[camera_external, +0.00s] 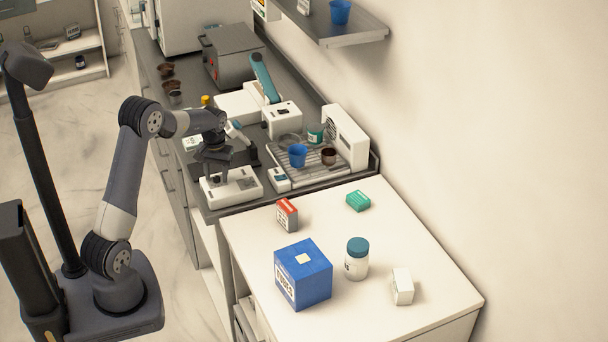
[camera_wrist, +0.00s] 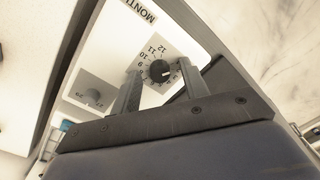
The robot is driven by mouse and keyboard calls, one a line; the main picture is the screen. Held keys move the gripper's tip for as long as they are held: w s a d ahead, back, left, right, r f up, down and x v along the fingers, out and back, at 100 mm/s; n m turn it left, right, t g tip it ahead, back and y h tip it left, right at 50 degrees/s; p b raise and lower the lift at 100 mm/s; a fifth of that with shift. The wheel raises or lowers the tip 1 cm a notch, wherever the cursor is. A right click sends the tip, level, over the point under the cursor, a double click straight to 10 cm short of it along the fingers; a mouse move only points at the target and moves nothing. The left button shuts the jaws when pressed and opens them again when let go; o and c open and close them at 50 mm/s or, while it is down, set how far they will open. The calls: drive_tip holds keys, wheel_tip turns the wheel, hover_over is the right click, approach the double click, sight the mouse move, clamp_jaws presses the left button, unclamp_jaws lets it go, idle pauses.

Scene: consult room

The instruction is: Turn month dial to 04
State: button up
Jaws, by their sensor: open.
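The month dial (camera_wrist: 158,71) is a round black knob with a white mark, on a white panel printed "MONTH". Numbers such as 9, 10, 11 and 12 show around it in the wrist view; others are hidden by my fingers. The number its mark faces is too small to tell. My gripper (camera_wrist: 161,68) is open, with one finger on each side of the knob; I cannot tell whether they touch it. In the external view my gripper (camera_external: 216,164) points down over the white dial device (camera_external: 248,189) at the counter's near end.
A microscope-like device (camera_external: 240,140) stands close behind my gripper. A tray (camera_external: 338,171) with cups lies to the right. A white table (camera_external: 385,210) with boxes and a jar (camera_external: 356,262) is in front.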

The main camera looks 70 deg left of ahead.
drive_tip(key=shift+c, duration=0.5)
clamp_jaws()
drive_tip(key=shift+m, duration=0.3)
drive_tip(key=m, duration=0.3)
drive_tip(key=shift+m, duration=0.3)
drive_tip(key=m, duration=0.3)
drive_tip(key=shift+m+b, duration=0.3)
drive_tip(key=shift+b, duration=0.1)
drive_tip(key=m, duration=0.4)
drive_tip(key=shift+t, duration=0.3)
drive_tip(key=shift+m, duration=2)
drive_tip(key=shift+r, duration=0.1)
